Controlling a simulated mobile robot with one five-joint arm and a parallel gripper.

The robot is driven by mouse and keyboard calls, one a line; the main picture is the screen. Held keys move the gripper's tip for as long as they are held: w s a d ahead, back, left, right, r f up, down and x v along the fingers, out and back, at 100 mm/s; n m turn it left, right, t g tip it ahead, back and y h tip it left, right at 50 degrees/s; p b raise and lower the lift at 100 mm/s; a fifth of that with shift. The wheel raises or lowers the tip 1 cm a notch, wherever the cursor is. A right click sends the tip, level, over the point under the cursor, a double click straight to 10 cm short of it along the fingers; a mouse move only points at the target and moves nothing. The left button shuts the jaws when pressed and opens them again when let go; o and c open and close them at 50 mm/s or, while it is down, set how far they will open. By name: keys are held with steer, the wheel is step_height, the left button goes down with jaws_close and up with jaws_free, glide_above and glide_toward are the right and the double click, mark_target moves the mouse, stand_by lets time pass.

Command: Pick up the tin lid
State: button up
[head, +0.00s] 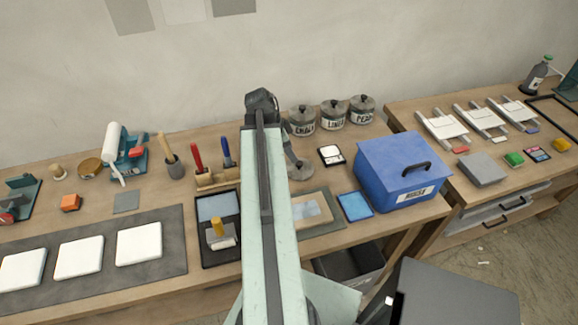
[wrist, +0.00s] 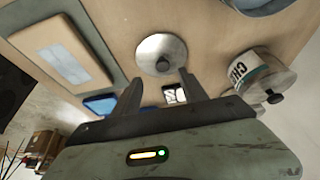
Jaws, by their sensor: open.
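The tin lid (wrist: 161,55) is a round silver disc with a dark knob, lying flat on the wooden bench in the wrist view. In the head view a grey round piece (head: 300,172), probably this lid, shows just right of my arm, partly hidden. My gripper (wrist: 160,78) is open and empty. Its two dark fingers point toward the lid, with the knob roughly in line with the gap. The fingers look apart from the lid; their height above it is hard to judge. In the head view my arm hides most of the gripper.
Three labelled tins (head: 333,114) stand against the wall; one tin (wrist: 262,75) is close right in the wrist view.

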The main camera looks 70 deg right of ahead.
mark_target(298, 163)
steer(key=b+x, duration=0.2)
steer(key=shift+s+d+f+b, duration=0.1)
steer(key=shift+f+b, duration=0.25)
steer(key=shift+f, duration=0.05)
steer(key=b+x, duration=0.4)
steer(key=x, duration=0.1)
steer(key=shift+d+b, duration=0.3)
steer(key=shift+b, duration=0.1)
steer(key=shift+r, duration=0.15)
jaws_close()
